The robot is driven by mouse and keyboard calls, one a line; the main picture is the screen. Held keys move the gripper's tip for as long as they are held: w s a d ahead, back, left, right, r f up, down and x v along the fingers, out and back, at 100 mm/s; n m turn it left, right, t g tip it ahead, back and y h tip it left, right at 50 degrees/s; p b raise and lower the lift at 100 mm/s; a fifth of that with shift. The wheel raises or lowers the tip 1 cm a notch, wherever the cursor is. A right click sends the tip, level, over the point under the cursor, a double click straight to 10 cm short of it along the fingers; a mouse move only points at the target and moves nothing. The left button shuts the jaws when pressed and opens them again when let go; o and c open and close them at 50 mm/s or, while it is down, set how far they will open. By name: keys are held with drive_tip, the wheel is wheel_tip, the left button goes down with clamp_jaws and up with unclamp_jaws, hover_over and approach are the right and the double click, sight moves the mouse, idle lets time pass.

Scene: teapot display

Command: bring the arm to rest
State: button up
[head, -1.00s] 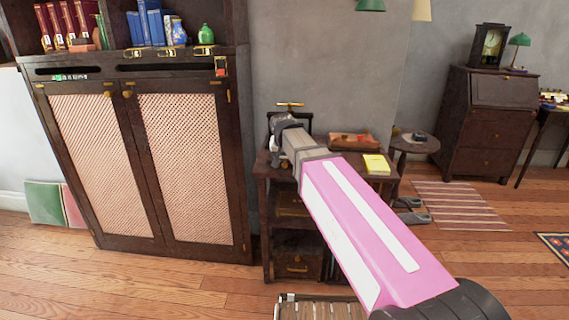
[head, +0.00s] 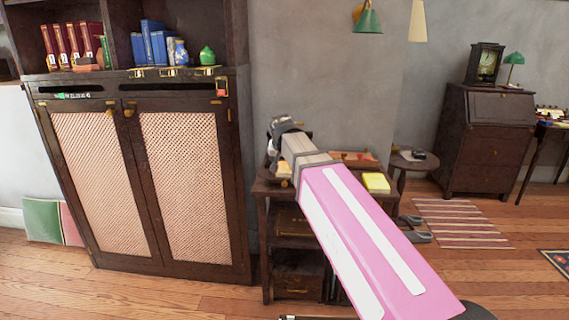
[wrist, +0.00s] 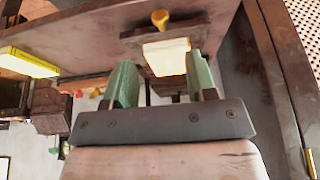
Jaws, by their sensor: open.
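My arm (head: 370,240), with a pink and white link, reaches forward from the bottom right in the head view. My gripper (head: 277,135) is at its far end, above the back left of a small dark side table (head: 262,187). In the wrist view my gripper (wrist: 162,75) is open, with its two green fingers apart. A cream block (wrist: 167,57) shows between the fingertips, near a yellow knob (wrist: 160,18). I see no finger closed on it, and its distance is hard to judge.
A yellow pad (head: 376,183) and a tray (head: 355,159) lie on the side table. A tall dark cabinet (head: 122,95) stands close on the left. A round stool (head: 414,161) and a striped rug (head: 462,223) are on the right.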

drive_tip(key=s+d+f+g, duration=0.1)
drive_tip(key=s+d+f, duration=0.4)
drive_tip(key=d+f, duration=0.3)
drive_tip(key=s+d+f+g, duration=0.2)
drive_tip(key=s+d+f, duration=0.2)
drive_tip(key=d+f, duration=0.4)
drive_tip(key=s+d+f+g, duration=0.1)
drive_tip(key=s+d+f, duration=0.4)
drive_tip(key=f, duration=1)
drive_tip(key=d, duration=0.3)
drive_tip(key=shift+s+d, duration=0.25)
drive_tip(key=shift+s, duration=0.1)
